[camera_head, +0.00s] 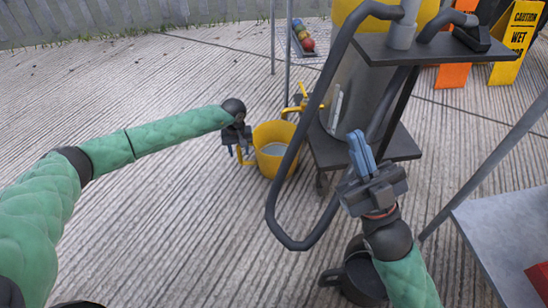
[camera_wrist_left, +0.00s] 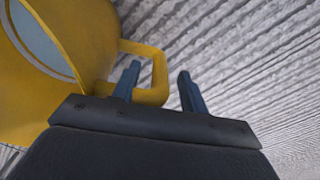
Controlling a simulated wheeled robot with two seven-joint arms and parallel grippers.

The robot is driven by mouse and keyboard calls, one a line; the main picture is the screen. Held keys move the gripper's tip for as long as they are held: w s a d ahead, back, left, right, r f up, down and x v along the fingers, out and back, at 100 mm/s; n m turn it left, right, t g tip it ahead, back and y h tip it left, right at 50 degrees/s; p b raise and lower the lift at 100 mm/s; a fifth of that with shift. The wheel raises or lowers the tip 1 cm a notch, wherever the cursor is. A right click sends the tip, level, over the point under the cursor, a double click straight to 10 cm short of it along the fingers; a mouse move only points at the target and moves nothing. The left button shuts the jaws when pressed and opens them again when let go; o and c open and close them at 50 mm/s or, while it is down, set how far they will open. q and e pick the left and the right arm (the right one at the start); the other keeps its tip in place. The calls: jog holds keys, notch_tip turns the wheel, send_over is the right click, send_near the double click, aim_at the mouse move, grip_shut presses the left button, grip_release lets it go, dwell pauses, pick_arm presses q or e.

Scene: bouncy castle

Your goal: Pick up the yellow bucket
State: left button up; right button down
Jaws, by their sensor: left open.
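The yellow bucket (camera_head: 268,165) stands upright on the ground, left of the black cart, with something grey inside it. My left gripper (camera_head: 239,156) is at the bucket's left side, by its handle. In the left wrist view, the bucket (camera_wrist_left: 85,60) fills the upper left and its yellow side handle (camera_wrist_left: 160,75) reaches in between the two fingers of my open left gripper (camera_wrist_left: 158,72). The fingers are not closed on the handle. My right gripper (camera_head: 356,138) is in front of the cart, fingers together, with nothing visible in it.
A black cart (camera_head: 405,147) with a curved handle bar stands right of the bucket. A thin metal pole (camera_head: 287,60) rises behind the bucket. Yellow and orange caution signs (camera_head: 515,40) stand at back right. A grey table (camera_head: 490,225) is at lower right. The ground at left is clear.

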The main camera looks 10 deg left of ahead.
pick_arm(q)
grip_shut()
jog(key=shift+r, duration=0.1)
dwell(1.2)
